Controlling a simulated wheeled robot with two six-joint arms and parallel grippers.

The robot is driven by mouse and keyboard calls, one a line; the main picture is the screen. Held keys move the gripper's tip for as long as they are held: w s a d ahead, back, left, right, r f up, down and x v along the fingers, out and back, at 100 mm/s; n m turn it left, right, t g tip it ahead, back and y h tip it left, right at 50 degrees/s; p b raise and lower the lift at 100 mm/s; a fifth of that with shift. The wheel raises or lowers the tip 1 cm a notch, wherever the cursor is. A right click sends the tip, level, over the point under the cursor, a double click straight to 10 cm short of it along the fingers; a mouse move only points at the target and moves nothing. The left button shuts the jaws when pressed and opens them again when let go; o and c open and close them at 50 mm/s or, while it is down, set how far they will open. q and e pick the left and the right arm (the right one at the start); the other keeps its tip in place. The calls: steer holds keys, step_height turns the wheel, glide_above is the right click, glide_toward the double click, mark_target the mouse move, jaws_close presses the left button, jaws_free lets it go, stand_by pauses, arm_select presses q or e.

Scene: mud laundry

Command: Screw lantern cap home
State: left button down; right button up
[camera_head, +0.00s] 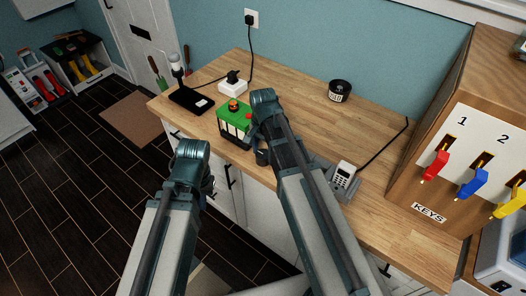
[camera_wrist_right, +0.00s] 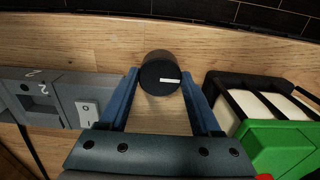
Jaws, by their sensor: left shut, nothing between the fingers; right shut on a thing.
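A green lantern (camera_head: 233,121) with pale side panels stands near the front edge of the wooden counter. An orange-and-black round part shows on its top. The lantern is also at the lower right of the right wrist view (camera_wrist_right: 285,143). My right gripper (camera_wrist_right: 163,88) is shut on a black round cap (camera_wrist_right: 158,72) with a white mark, beside the lantern and apart from it. In the head view the right arm partly hides the lantern, and the cap is hard to make out (camera_head: 262,156). My left gripper (camera_head: 208,186) is shut and empty, in front of the counter; its fingertips are mostly hidden.
A grey device (camera_wrist_right: 75,95) with a switch sits left of the cap in the wrist view. A handset (camera_head: 344,174), a black round tin (camera_head: 340,91), a white plug block (camera_head: 233,87) and a black pad (camera_head: 190,100) are on the counter. A key box (camera_head: 465,150) stands right. The counter's middle is clear.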

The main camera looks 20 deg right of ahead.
mark_target(263, 154)
steer(key=shift+r+p, duration=3)
steer(key=shift+r, duration=0.05)
steer(key=shift+f, duration=0.15)
